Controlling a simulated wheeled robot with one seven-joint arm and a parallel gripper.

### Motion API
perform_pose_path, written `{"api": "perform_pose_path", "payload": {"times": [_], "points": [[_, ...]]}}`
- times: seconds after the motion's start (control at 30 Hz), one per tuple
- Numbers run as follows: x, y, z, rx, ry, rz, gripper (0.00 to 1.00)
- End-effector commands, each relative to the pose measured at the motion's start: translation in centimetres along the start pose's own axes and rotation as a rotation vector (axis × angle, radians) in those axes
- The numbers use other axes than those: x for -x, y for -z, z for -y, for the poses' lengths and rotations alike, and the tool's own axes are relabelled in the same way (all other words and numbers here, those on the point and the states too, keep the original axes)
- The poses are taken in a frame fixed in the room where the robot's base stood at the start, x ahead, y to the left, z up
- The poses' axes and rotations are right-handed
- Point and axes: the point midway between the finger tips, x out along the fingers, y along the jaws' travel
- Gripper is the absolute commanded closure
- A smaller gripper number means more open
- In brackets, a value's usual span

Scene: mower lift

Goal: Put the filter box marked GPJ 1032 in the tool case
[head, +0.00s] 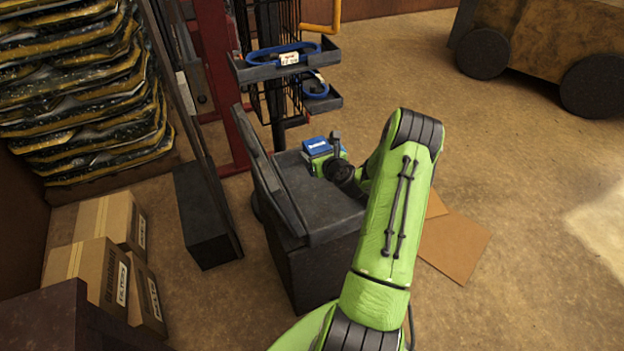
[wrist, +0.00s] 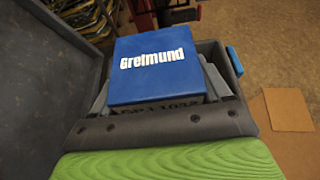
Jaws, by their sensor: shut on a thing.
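The filter box (wrist: 156,68) has a blue top with white "Greimund" lettering. Dark lettering on its near side is partly hidden; "103" seems readable, the full mark does not. My gripper (wrist: 158,92) is shut on the box, with grey fingers at its left and right sides. In the head view the box (head: 317,147) is at the far end of the dark grey tool case (head: 330,207). The case's lid stands open on the left. In the wrist view the case (wrist: 232,88) surrounds the box from behind and right. I cannot tell whether the box touches the case floor.
Cardboard boxes (head: 97,267) and stacked yellow-black sacks (head: 85,100) stand at left. Flat cardboard (head: 455,245) lies right of the case. The floor beyond is clear up to a wheeled machine (head: 550,40).

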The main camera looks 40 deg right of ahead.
Motion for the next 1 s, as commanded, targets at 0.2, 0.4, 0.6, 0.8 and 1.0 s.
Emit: {"api": "perform_pose_path", "payload": {"times": [0.2,0.4,0.6,0.8,1.0], "points": [[-1.8,4.3,0.0,-0.003,0.0,-0.002,0.66],[-2.8,6.7,0.0,-0.001,0.001,0.0,0.66],[-3.9,9.5,0.1,-0.001,0.002,0.001,0.66],[-3.8,9.2,0.1,0.0,0.002,0.001,0.66],[-3.9,9.5,0.1,0.0,0.002,-0.002,0.06]]}}
